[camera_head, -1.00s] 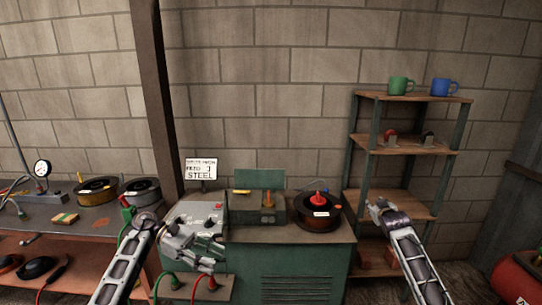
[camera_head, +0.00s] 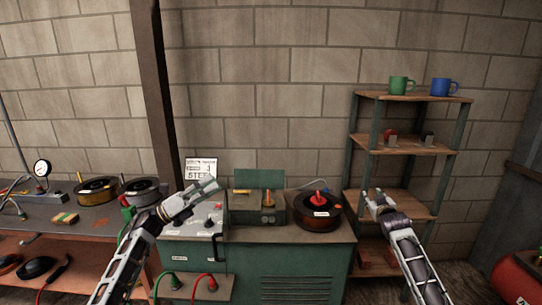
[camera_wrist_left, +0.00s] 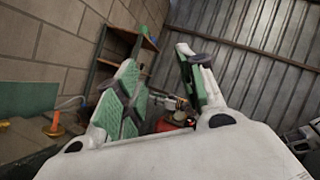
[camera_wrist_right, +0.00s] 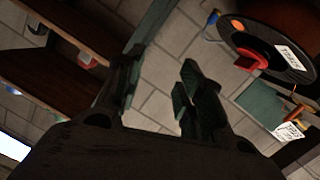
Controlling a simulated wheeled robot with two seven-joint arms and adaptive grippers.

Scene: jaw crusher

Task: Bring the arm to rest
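My left gripper (camera_head: 207,190) is raised in front of the green machine cabinet's panel, near the white sign (camera_head: 201,168), and points up and to the right. In the left wrist view its two green-padded fingers (camera_wrist_left: 160,95) stand apart with nothing between them. My right gripper (camera_head: 375,201) is in front of the wooden shelf rack, to the right of the cabinet. In the right wrist view its dark fingers (camera_wrist_right: 155,90) are spread apart and empty.
The green cabinet (camera_head: 290,262) carries a dark wire spool (camera_head: 318,221) and a control panel. A workbench with spools (camera_head: 97,190) is at left; a red tank (camera_head: 517,280) at lower right.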

